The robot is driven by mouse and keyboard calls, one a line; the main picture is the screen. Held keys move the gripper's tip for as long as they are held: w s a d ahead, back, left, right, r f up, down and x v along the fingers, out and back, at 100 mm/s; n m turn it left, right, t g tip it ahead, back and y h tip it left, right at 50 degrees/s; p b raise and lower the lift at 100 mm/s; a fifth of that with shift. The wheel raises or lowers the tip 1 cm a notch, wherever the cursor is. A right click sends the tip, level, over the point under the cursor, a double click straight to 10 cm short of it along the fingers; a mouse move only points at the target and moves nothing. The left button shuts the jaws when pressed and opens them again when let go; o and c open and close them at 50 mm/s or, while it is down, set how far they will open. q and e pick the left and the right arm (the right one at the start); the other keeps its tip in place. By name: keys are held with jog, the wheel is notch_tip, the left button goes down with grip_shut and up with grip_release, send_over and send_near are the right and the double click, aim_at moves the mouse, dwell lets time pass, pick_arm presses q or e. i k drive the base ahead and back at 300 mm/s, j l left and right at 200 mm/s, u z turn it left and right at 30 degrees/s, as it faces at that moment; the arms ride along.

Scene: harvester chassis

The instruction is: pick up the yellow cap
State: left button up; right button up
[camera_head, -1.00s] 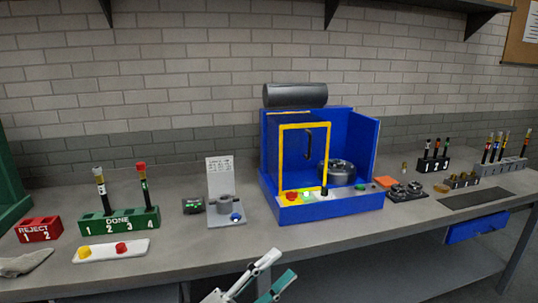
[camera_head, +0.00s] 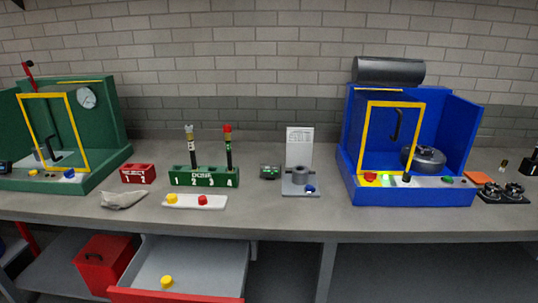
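A second yellow cap-like piece (camera_head: 167,281) lies in an open drawer (camera_head: 210,262) below the bench top. I cannot tell from the picture which of the two yellow pieces is meant. Neither of my grippers shows in this view.
A red REJECT block (camera_head: 138,173) and a grey cloth (camera_head: 124,199) are to the left. Green (camera_head: 110,125) and blue (camera_head: 390,195) machines flank the area. The drawer's red front juts out below.

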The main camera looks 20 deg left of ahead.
aim_at(167, 281)
jog(key=u, duration=1.45)
